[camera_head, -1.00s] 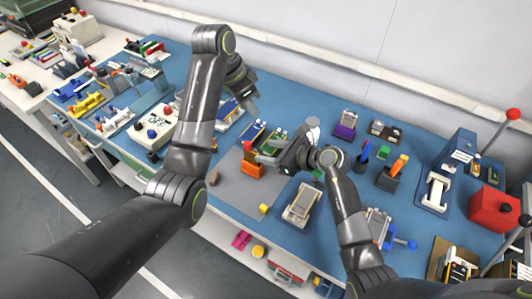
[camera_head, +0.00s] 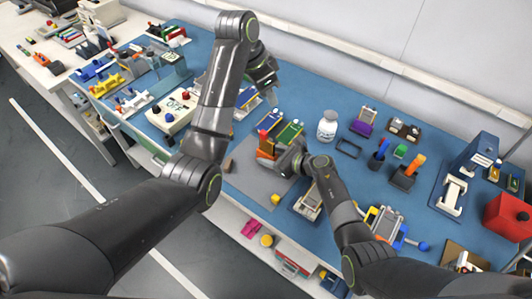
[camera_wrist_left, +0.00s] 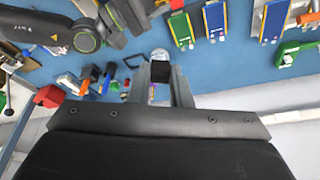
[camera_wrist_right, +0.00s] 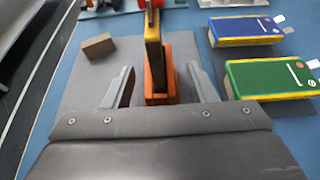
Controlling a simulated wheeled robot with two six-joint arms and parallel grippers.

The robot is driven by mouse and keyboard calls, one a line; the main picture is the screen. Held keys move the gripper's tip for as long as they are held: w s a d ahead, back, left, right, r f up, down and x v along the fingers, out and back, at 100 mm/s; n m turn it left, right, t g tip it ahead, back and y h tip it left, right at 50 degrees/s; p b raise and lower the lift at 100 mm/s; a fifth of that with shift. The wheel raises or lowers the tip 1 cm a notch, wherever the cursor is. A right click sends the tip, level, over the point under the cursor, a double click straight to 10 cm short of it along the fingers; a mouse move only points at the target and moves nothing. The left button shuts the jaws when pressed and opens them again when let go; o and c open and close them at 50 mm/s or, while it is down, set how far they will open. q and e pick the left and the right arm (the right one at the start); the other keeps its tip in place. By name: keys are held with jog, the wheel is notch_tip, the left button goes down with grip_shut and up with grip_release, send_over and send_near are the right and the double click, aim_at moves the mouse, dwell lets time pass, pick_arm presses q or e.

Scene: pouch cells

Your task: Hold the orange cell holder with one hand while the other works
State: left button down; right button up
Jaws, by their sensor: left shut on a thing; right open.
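The orange cell holder (camera_wrist_right: 158,88) stands on a grey mat with a dark, yellow-edged cell (camera_wrist_right: 152,38) upright in it. It also shows in the head view (camera_head: 265,147), partly hidden by my right gripper. My right gripper (camera_wrist_right: 162,86) is open, with one finger on each side of the holder and visible gaps to both. My left gripper (camera_wrist_left: 160,80) is high over the back of the table, away from the holder. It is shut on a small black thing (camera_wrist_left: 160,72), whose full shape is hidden. A blue cell (camera_wrist_right: 246,28) and a green cell (camera_wrist_right: 270,78) lie right of the holder.
A brown block (camera_wrist_right: 97,46) lies on the grey mat (camera_wrist_right: 85,85), left of the holder. A white bottle (camera_head: 327,126) and a black frame (camera_head: 348,148) stand behind my right arm. A white box (camera_head: 172,112) is at the left. Bins (camera_head: 404,178) and a red box (camera_head: 508,216) fill the right.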

jog(key=shift+x, duration=1.15)
jog(key=c, duration=1.1)
jog(key=shift+o, duration=0.2)
pick_arm(q)
notch_tip(320, 180, down, 6)
jog(key=n+g+y, duration=0.1)
jog(key=n+y, duration=0.2)
jog(key=n, duration=0.2)
jog(key=shift+w+d+f+g+y, duration=0.2)
jog(key=shift+d+f+g+y, duration=0.1)
jog(key=shift+d+g, duration=0.15)
